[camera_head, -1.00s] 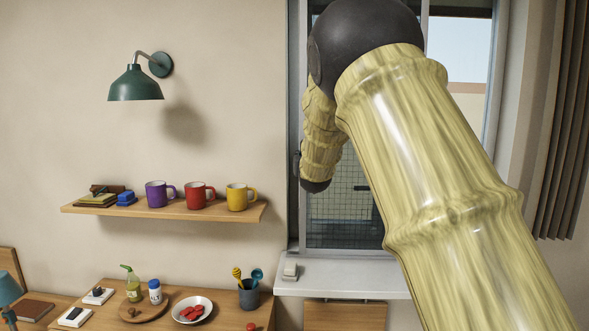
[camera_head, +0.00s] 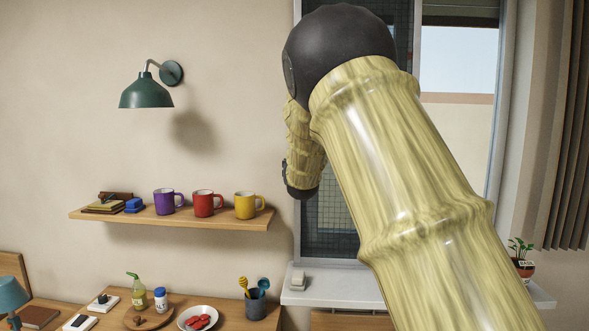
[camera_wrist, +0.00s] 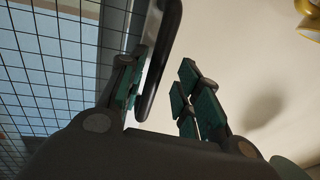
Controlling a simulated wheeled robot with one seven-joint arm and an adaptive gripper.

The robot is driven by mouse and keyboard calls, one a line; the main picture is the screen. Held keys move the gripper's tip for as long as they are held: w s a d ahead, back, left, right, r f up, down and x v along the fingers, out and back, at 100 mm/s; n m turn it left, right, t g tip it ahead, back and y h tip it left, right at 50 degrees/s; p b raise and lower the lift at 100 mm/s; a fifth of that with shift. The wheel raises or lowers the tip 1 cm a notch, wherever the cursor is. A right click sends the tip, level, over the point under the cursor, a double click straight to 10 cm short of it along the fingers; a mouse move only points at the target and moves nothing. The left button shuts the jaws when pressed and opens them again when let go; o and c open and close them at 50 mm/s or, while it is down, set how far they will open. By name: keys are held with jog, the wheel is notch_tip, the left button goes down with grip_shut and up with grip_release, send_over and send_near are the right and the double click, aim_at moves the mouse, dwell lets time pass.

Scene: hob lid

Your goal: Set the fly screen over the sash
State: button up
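The fly screen (camera_head: 330,225), a dark grid mesh in a frame, covers the window's left half; the right half (camera_head: 457,60) has no mesh. I cannot tell the sash clearly apart behind it. The mesh (camera_wrist: 50,60) fills the left of the wrist view. A dark upright handle bar (camera_wrist: 155,75) stands between the fingers of my gripper (camera_wrist: 165,78). The left finger lies close against the bar, possibly touching; the right finger is clearly apart. In the head view my gripper (camera_head: 301,182) is at the window's left edge, its fingers mostly hidden.
A shelf (camera_head: 190,221) with purple, red and yellow mugs is left of the window. Below are a white sill (camera_head: 340,292) with a small pale object (camera_head: 298,281) and a potted plant (camera_head: 522,265). A green wall lamp (camera_head: 147,93) hangs above the shelf.

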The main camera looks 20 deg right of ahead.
jog(key=shift+s+d, duration=0.15)
jog(key=shift+d, duration=0.1)
jog(key=v, duration=1.2)
jog(key=shift+a, duration=0.1)
